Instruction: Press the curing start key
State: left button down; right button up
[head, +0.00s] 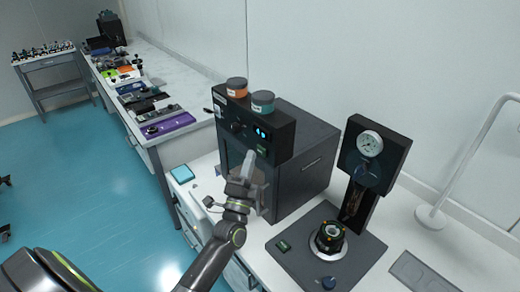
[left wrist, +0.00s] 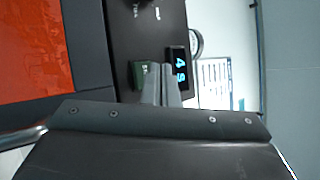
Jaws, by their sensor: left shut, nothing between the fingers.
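The dark curing box (head: 308,160) stands on the white table, with a control panel (head: 222,117) along its upper front. A small green key (head: 262,150), which looks like the start key, sits on the panel below a lit blue display (head: 261,133). The left wrist view shows the green key (left wrist: 139,76) beside the display (left wrist: 180,68). My left gripper (head: 251,157) is shut and empty, its tips just in front of the panel close to the key. In the left wrist view the fingertips (left wrist: 160,72) partly cover the key's edge; I cannot tell whether they touch it.
An orange-lidded jar (head: 237,88) and a teal-lidded jar (head: 263,102) stand on top of the box. A press with a dial gauge (head: 369,144) stands at right. An orange window (left wrist: 30,50) fills the wrist view's left. A teal block (head: 182,174) lies near the table corner.

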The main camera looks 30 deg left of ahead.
pick_arm(q)
jog(key=shift+s, duration=0.15)
jog(key=s, duration=0.1)
jog(key=s+a+p, duration=0.1)
jog(key=s, duration=0.1)
jog(key=s+a+p, duration=0.1)
jog(key=shift+s, duration=0.2)
jog(key=shift+d, duration=0.1)
dwell(0.9)
